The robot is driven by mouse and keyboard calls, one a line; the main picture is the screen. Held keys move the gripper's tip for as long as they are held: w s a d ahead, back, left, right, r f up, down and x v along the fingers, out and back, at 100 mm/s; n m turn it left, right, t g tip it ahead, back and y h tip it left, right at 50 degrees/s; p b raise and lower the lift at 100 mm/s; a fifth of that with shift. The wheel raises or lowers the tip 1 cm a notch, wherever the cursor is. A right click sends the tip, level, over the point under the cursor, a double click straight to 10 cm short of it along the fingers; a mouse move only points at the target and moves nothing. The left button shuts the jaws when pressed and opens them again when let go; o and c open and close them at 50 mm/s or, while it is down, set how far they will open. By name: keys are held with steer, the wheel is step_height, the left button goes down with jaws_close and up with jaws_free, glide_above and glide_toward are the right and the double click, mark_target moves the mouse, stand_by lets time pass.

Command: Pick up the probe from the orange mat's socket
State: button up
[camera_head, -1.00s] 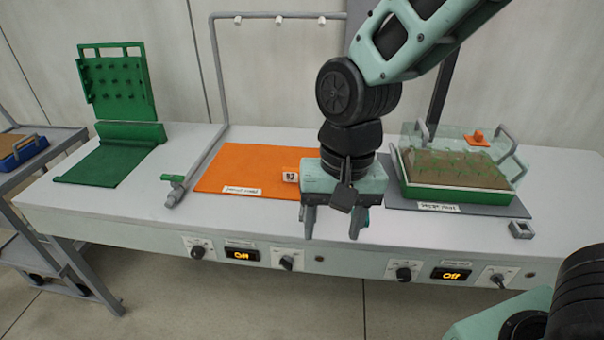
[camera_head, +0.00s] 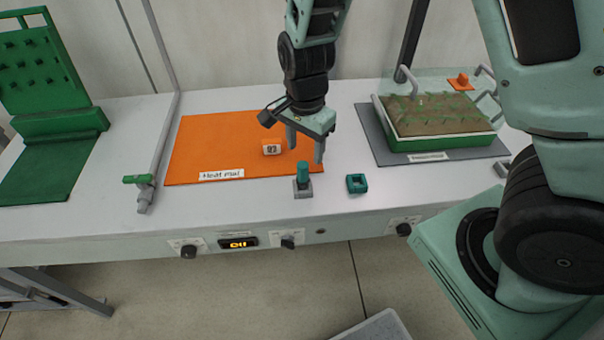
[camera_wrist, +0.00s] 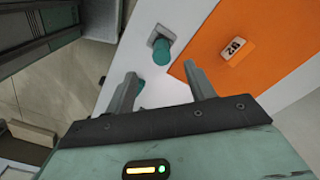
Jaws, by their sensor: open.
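The probe is a teal cylinder (camera_head: 303,172) standing upright in a small grey socket (camera_head: 303,191) at the front right corner of the orange mat (camera_head: 222,127). In the wrist view the probe (camera_wrist: 162,50) shows just beyond and between the fingertips, with the mat (camera_wrist: 245,38) to the right. My gripper (camera_head: 305,153) is open and empty. It hangs above and behind the probe, over the mat's right edge, apart from the probe.
A small teal square piece with a hole (camera_head: 357,183) lies right of the socket. A white block numbered 92 (camera_head: 271,147) sits on the mat.

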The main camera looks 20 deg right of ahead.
mark_target(303, 173)
steer(key=f+p, duration=0.1)
steer(key=f, duration=0.8)
steer(key=shift+a+f, duration=0.1)
steer(key=shift+a, duration=0.1)
steer(key=c, duration=1.1)
